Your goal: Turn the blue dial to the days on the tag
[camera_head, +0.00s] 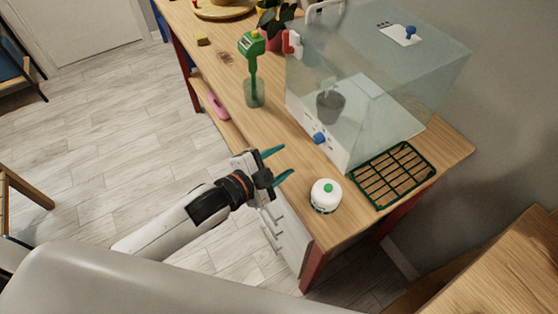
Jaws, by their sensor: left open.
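A blue dial (319,138) sits low on the white front strip of a clear glass case (385,75). A second blue knob (410,33) stands on a white plate on the case's top; I cannot tell from the picture which of the two the task means. I cannot make out a tag or any number of days. My left gripper (286,161) is open and empty, its two teal fingers pointing right over the table's front edge, below and left of the front dial and apart from it. My right gripper is not in view.
A white round jar (326,197) with a green top and a green-framed grid tray (393,175) lie near the case. A green tool (252,45) stands in a clear green cup (254,94). A dark pot (330,106) shows inside the case. The wood between cup and jar is mostly clear.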

